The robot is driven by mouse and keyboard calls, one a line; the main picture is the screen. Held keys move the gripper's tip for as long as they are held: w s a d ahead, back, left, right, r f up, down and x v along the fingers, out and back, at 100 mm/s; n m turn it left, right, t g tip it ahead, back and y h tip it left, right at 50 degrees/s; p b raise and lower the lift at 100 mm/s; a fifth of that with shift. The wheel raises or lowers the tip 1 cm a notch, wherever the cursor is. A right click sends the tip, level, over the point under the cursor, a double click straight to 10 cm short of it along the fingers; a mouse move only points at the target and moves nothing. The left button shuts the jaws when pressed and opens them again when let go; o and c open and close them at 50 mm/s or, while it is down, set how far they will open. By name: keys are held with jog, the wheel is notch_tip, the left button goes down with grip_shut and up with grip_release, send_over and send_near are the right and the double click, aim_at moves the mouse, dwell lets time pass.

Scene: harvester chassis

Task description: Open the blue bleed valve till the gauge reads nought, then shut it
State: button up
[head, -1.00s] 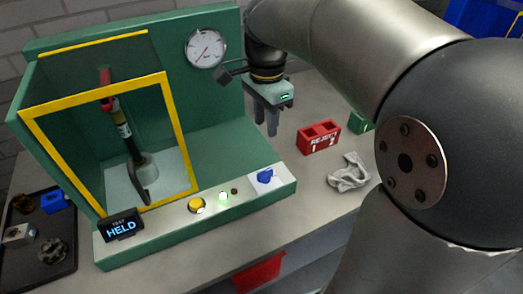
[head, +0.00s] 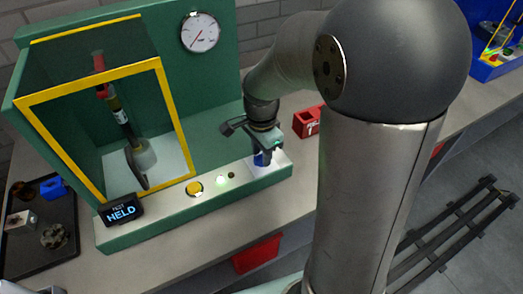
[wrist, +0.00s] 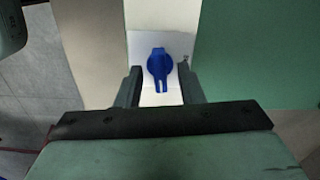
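The blue bleed valve (wrist: 160,66) is a small lever knob on a white plate (wrist: 150,47), its narrow end pointing towards my gripper in the wrist view. My gripper (wrist: 159,78) is open, one finger on either side of the valve, with a gap on both sides. In the head view my gripper (head: 264,150) points down over the panel's right end and partly hides the valve (head: 261,160). The round white gauge (head: 200,32) is on the green back wall; its needle points to the lower left, and the numbers are too small to read.
The small display (head: 121,210) reads HELD. A yellow-framed guard (head: 174,110) encloses a dark cylinder (head: 118,113). A red bin (head: 307,122) stands right of my gripper.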

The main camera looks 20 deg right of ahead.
grip_shut()
dwell(0.3)
jog(key=n+b, duration=0.1)
jog(key=n, duration=0.2)
jog(key=shift+n, duration=0.4)
jog(key=n+b, duration=0.1)
jog(key=n, duration=0.3)
jog(key=shift+n, duration=0.3)
jog(key=n+b, duration=0.1)
jog(key=n, duration=0.3)
jog(key=shift+n, duration=1.9)
